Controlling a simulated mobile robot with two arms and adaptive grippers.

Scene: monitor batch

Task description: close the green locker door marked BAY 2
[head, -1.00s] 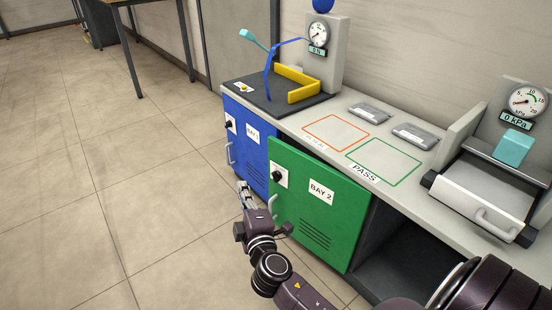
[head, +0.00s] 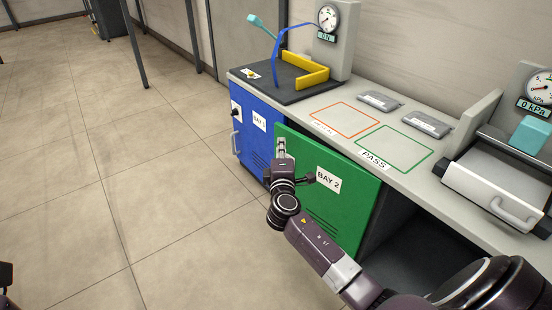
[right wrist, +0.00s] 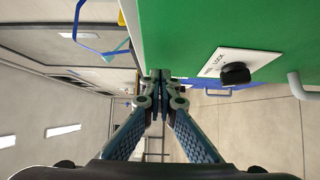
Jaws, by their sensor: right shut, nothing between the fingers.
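The green BAY 2 door (head: 340,215) stands slightly ajar, its left edge out from the cabinet front. Its face also fills the upper part of the right wrist view (right wrist: 215,25). There, its white LOCK plate with a black knob (right wrist: 235,73) and its grey handle (right wrist: 300,87) show to the right of my fingers. My right gripper (head: 281,145) is shut and empty at the upper left of the door in the head view. In the wrist view its fingertips (right wrist: 159,76) are close to the door's edge; I cannot tell whether they touch.
The blue BAY 1 door (head: 250,135) is left of the green door. A dark open bay (head: 400,235) lies to its right. The counter (head: 330,95) above carries gauges, a black fixture and two grey devices. The floor (head: 150,190) at left is clear.

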